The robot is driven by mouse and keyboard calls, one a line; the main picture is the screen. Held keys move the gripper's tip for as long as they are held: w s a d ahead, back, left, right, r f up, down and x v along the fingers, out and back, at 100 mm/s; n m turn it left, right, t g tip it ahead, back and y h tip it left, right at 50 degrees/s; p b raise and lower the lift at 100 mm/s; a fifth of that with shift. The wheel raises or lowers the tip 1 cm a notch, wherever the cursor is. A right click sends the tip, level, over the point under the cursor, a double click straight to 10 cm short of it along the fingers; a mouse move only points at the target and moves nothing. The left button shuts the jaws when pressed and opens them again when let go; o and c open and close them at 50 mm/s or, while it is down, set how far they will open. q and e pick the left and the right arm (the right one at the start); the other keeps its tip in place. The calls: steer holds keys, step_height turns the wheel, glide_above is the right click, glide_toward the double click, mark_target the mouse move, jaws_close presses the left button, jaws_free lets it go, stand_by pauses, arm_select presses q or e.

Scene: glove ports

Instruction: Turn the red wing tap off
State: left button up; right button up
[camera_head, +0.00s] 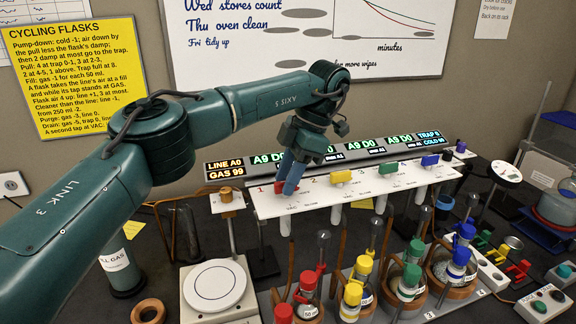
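The red wing tap (280,187) is at the left end of the white manifold panel (315,198), beside the printed "1". My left gripper (292,184) reaches down over it from above, and its bluish fingers cover much of the tap. Red shows on the left side of the fingers. The fingers are at the tap, but I cannot tell whether they are shut on it or just around it. The tap's exact angle is hidden. My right gripper is not in view.
Yellow (341,177), green (388,168) and blue (430,160) wing taps follow to the right on the panel. A display strip (330,153) stands behind. Several capped flasks crowd the front, near a white scale (214,287). A brown knob (226,195) stands left of the panel.

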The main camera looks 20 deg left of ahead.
arm_select(q)
step_height(320, 180, up, 10)
stand_by(0.6)
